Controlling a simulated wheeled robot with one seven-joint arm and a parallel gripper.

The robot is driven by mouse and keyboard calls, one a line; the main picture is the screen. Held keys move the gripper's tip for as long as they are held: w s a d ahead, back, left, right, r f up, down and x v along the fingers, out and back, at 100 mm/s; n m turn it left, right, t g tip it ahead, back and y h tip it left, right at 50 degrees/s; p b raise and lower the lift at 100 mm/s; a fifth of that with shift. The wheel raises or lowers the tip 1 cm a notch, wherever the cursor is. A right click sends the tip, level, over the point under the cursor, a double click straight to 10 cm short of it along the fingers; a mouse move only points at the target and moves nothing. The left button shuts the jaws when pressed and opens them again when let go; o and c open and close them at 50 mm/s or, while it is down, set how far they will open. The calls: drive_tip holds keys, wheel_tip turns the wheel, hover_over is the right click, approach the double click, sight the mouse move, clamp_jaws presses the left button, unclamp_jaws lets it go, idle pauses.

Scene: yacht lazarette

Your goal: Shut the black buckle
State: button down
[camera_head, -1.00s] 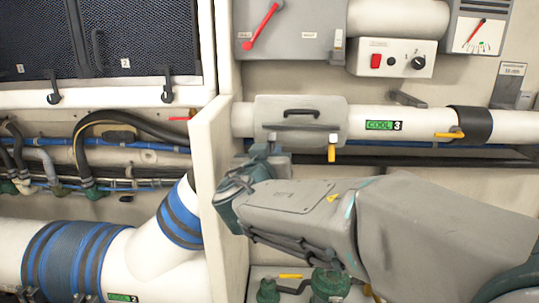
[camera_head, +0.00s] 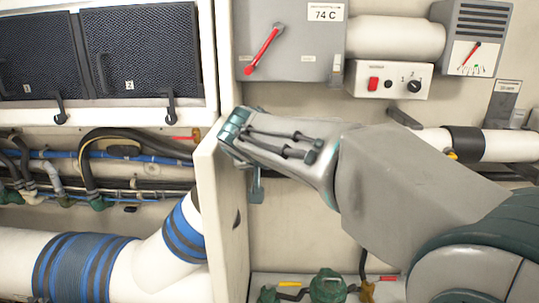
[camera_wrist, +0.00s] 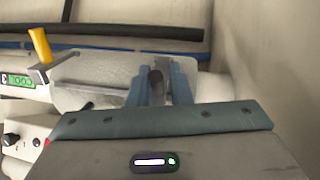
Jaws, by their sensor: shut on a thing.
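My gripper (camera_wrist: 160,88) has its two blue fingers close together in the wrist view, shut on a narrow dark part that looks like the black buckle (camera_wrist: 156,78). Most of the buckle is hidden between the fingers, so its exact position is unclear. Behind the fingers is the pale grey cover (camera_wrist: 108,72) on the pipe, seen upside down. In the head view my arm hides the cover and the buckle, and the fingertips do not show clearly.
A yellow lever (camera_wrist: 40,45) stands beside the cover. A white upright panel (camera_head: 222,205) is close to my wrist on its left. A grey box with a red lever (camera_head: 265,48) and a switch box (camera_head: 388,80) are above my arm. Green valves (camera_head: 328,288) are below.

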drive_tip(key=shift+w+d+r+g+p, duration=0.1)
drive_tip(key=shift+w+r+g+p, duration=0.15)
drive_tip(key=shift+g, duration=0.55)
drive_tip(key=shift+w+d+r+g+p, duration=0.1)
drive_tip(key=shift+w+r+g, duration=0.15)
drive_tip(key=shift+g, duration=0.55)
drive_tip(key=shift+w, duration=0.1)
drive_tip(key=c, duration=1.5)
unclamp_jaws()
drive_tip(key=shift+o, duration=0.2)
drive_tip(key=shift+d, duration=0.2)
drive_tip(key=shift+a, duration=0.3)
drive_tip(key=b+v, duration=0.1)
drive_tip(key=v, duration=1.2)
drive_tip(key=shift+d+r+b, duration=0.2)
drive_tip(key=shift+r+b, duration=0.2)
